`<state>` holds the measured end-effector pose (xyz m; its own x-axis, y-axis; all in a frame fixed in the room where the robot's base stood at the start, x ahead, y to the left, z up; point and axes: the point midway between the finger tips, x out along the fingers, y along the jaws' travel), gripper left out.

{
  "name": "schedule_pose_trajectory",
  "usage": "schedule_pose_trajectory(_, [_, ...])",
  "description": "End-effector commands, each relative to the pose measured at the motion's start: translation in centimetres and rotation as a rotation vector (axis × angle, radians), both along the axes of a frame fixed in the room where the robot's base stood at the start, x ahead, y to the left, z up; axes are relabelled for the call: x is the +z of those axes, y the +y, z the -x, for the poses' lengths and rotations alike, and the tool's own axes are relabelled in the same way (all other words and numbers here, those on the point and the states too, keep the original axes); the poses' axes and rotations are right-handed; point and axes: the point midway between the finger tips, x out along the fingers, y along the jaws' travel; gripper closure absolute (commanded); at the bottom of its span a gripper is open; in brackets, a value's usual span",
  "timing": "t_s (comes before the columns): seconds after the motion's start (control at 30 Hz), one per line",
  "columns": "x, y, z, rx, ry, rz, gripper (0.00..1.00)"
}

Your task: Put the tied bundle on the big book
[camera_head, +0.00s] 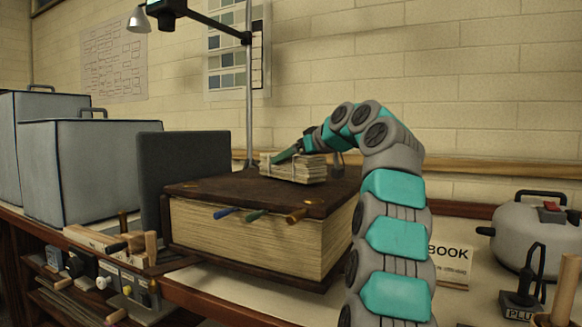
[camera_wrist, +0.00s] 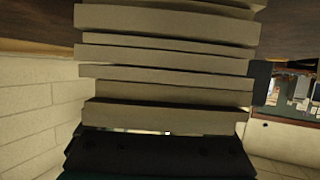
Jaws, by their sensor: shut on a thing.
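The tied bundle (camera_head: 298,170) is a small stack of pale sheets or slips with a tie around it. It is at the top of the big book (camera_head: 262,236), over its brown cover, and looks to be touching or very close to it. My gripper (camera_head: 287,156) is at the bundle's left end in the head view and is shut on it. In the wrist view the bundle's layered edges (camera_wrist: 165,72) fill the middle, with a dark finger (camera_wrist: 160,152) below them. The big book lies flat with a thick cream page block and coloured tabs. The far finger is hidden.
A dark upright panel (camera_head: 183,165) stands left of the book, with grey metal boxes (camera_head: 85,165) beyond. A lamp pole (camera_head: 249,90) rises behind the book. A book sign (camera_head: 452,264) and a grey pot (camera_head: 530,235) are at the right.

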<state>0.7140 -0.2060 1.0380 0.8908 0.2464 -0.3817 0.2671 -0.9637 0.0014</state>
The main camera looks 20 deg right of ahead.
Motion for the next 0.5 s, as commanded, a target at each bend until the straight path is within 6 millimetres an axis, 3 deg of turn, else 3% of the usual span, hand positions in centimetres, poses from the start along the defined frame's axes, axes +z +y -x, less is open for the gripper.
schedule_pose_trajectory(0.43, [-0.75, 0.03, -0.02, 0.0, 0.0, 0.0, 1.0])
schedule_pose_trajectory(0.47, [-0.7, 0.0, -0.03, 0.0, 0.001, 0.0, 0.13])
schedule_pose_trajectory(0.5, [-0.66, -0.01, -0.02, 0.0, 0.001, -0.001, 0.08])
